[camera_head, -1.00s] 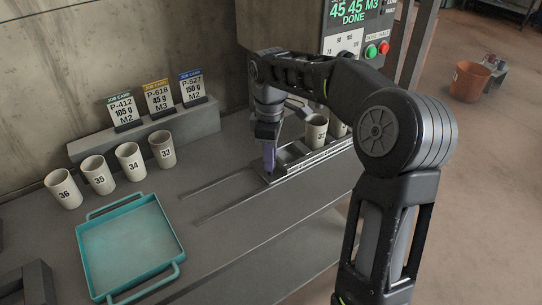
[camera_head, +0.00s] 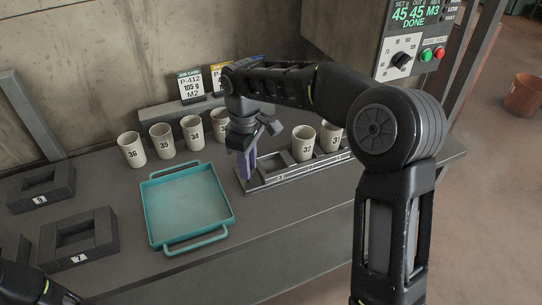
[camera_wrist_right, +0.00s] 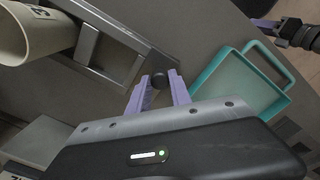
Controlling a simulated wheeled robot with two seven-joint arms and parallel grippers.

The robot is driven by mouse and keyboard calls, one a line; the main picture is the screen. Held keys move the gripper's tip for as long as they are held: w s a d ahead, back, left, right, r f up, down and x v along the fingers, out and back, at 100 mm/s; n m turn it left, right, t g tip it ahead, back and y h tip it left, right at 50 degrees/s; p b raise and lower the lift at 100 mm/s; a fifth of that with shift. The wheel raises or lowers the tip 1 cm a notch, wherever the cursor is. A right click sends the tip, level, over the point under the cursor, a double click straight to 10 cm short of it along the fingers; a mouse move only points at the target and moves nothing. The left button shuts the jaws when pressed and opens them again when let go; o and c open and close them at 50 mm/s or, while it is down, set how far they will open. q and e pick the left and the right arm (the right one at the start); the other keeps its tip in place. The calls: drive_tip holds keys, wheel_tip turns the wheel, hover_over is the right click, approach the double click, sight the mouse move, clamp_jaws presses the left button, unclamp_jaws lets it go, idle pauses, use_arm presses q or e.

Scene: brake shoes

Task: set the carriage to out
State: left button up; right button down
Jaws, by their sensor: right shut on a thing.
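The carriage (camera_head: 290,178) is a grey metal rack with square pockets on the bench, its left end close to the teal tray (camera_head: 153,222). Cups 32 (camera_head: 302,146) and 31 (camera_head: 329,137) stand in its right part; a pocket at its left is empty. My right gripper (camera_head: 246,166) points down at the left end. In the wrist view its purple fingers (camera_wrist_right: 160,92) are shut on a black knob (camera_wrist_right: 160,80) at the carriage's end. My left gripper (camera_wrist_right: 265,27) shows at the wrist view's top right; its opening is unclear.
Cups 36 (camera_head: 131,151), 35 (camera_head: 162,141), 34 (camera_head: 192,130) and another stand behind the tray. Dark square blocks (camera_head: 78,240) lie at left. Job cards (camera_head: 190,84) stand at the back. A control panel (camera_head: 412,42) reads DONE.

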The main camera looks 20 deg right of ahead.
drive_tip(key=shift+a, duration=1.25)
drive_tip(key=shift+a, duration=0.1)
drive_tip(key=c, duration=1.2)
unclamp_jaws()
drive_tip(key=shift+o, duration=0.2)
drive_tip(key=shift+r, duration=0.65)
wheel_tip(320, 180, up, 6)
drive_tip(key=shift+r+p, duration=0.25)
drive_tip(key=shift+p, duration=0.05)
